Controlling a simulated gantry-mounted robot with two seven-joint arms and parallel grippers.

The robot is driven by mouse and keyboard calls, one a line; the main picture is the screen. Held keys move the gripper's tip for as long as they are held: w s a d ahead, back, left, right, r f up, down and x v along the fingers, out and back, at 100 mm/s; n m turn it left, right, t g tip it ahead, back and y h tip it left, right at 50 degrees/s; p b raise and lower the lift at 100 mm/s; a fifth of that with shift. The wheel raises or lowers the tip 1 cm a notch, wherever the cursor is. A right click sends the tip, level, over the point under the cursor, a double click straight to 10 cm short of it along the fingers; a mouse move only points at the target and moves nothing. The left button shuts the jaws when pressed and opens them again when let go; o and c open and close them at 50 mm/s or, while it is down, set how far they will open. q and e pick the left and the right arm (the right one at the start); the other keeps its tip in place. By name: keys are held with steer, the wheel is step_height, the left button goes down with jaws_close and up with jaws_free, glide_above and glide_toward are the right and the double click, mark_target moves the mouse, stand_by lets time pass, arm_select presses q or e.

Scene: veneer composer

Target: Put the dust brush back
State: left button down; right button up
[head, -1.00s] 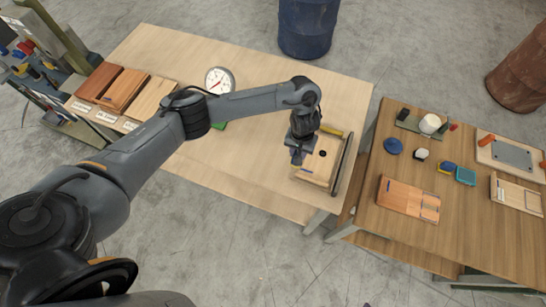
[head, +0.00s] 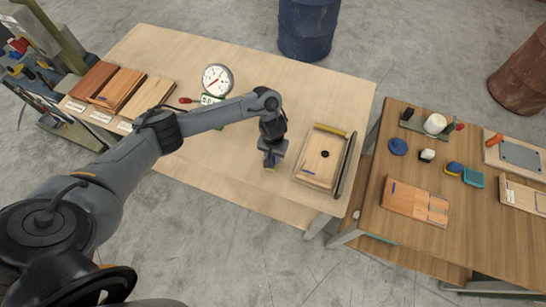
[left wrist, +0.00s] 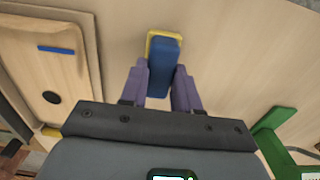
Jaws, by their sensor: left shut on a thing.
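My left gripper (head: 271,158) is low over the pale table, to the left of the wooden frame. In the left wrist view my left gripper (left wrist: 160,85) is shut on a blue block-shaped piece with a yellow edge, which I take for the dust brush (left wrist: 166,62). In the head view the brush is mostly hidden by the gripper. I cannot tell whether it touches the table. My right gripper is not in view.
A wooden frame with a panel (head: 318,162) lies right of the gripper, with a dark bar (head: 346,165) along its right side. A dial gauge (head: 217,80) stands behind, left. Wood stacks (head: 122,90) line the left edge. A second table (head: 450,240) holds several items.

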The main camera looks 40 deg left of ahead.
arm_select(q)
steer(key=shift+f, duration=0.35)
steer(key=shift+f, duration=0.1)
steer(key=c, duration=0.8)
jaws_free()
